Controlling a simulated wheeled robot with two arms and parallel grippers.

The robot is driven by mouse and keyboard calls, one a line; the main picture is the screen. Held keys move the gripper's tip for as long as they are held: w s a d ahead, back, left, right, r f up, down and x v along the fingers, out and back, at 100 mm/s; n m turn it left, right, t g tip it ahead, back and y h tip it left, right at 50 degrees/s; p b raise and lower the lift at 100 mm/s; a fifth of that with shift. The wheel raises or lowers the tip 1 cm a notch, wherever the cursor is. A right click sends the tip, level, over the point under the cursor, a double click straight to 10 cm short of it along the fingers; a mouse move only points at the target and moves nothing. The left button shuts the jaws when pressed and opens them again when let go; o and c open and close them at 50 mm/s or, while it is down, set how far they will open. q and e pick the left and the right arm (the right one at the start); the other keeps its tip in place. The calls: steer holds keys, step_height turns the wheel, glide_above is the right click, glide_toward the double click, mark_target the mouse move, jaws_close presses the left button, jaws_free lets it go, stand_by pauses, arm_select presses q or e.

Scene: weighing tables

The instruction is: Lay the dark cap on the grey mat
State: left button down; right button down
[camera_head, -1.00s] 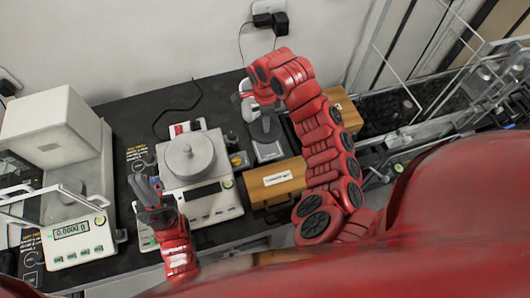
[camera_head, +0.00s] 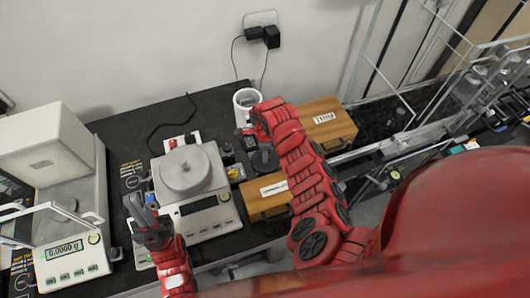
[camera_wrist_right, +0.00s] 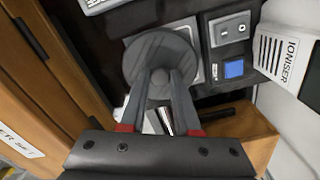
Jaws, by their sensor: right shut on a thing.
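The dark cap (camera_wrist_right: 160,47) is a round dark grey disc with a small knob, seen from above in the right wrist view. My right gripper (camera_wrist_right: 159,80) is shut on the knob. In the head view the dark cap (camera_head: 265,162) shows below my right gripper, partly behind my red arm. The grey mat (camera_wrist_right: 196,66) lies under the cap, with its edge and corners showing past the disc; whether they touch I cannot tell. My left gripper (camera_head: 143,204) is open and empty, in front of the middle balance.
Wooden boxes (camera_head: 262,207) (camera_head: 323,120) stand in front and to the right.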

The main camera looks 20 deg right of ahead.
steer(key=c, duration=0.6)
jaws_free()
steer(key=shift+f, duration=0.15)
step_height(320, 180, up, 7)
steer(key=shift+f+b, duration=0.2)
steer(key=shift+b, duration=0.85)
step_height(320, 180, up, 6)
steer(key=shift+f+p, duration=0.1)
steer(key=shift+p, duration=0.8)
